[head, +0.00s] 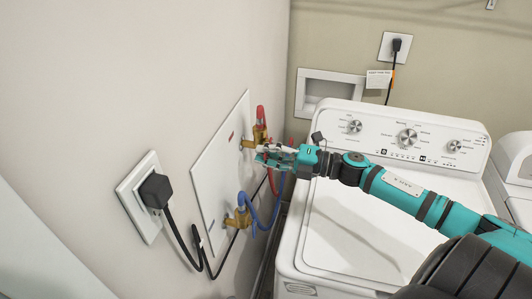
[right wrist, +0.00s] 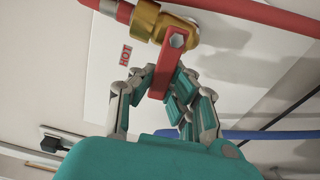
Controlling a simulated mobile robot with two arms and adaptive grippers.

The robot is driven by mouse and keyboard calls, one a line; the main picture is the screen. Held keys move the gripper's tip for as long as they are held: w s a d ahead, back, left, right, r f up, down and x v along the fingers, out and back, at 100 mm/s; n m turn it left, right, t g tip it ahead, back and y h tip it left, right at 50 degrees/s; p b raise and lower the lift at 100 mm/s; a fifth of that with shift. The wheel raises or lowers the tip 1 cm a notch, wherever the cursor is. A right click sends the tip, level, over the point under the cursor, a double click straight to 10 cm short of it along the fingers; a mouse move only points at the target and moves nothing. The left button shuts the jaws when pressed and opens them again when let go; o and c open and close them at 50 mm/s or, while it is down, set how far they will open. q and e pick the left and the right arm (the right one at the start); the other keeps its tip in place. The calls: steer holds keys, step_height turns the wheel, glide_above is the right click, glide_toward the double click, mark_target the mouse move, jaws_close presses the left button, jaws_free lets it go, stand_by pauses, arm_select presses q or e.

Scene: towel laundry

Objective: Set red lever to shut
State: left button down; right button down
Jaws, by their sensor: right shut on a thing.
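The red lever (right wrist: 164,72) hangs from a hex nut on the brass hot-water valve (right wrist: 151,21), below the valve body in the right wrist view. My right gripper (right wrist: 158,90) is shut on the lever's free end, with fingers on both sides. In the head view the brass valve (head: 260,135) is on the white wall plate. My right gripper (head: 270,156) reaches it from the right and hides the lever there. A "HOT" label (right wrist: 125,54) is on the plate beside the valve. My left gripper is in neither view.
A second brass valve with a blue hose (head: 252,212) is lower on the wall plate (head: 211,180). A black plug (head: 155,190) and its cord are at the left. A white washer (head: 365,235) stands under my right arm, with another appliance (head: 517,155) at the right.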

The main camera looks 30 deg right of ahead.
steer(key=shift+a+r+m+p, duration=0.1)
steer(key=shift+r+m+p, duration=0.25)
steer(key=shift+m+p, duration=0.3)
steer(key=shift+w+f, duration=0.1)
steer(key=shift+f, duration=0.1)
steer(key=c, duration=2)
jaws_free()
steer(key=o, duration=0.8)
steer(key=shift+s+d+r, duration=0.1)
steer(key=shift+s+d, duration=0.1)
steer(key=shift+s, duration=0.05)
steer(key=shift+c, duration=0.2)
steer(key=shift+w+a, duration=0.1)
steer(key=shift+w, duration=0.05)
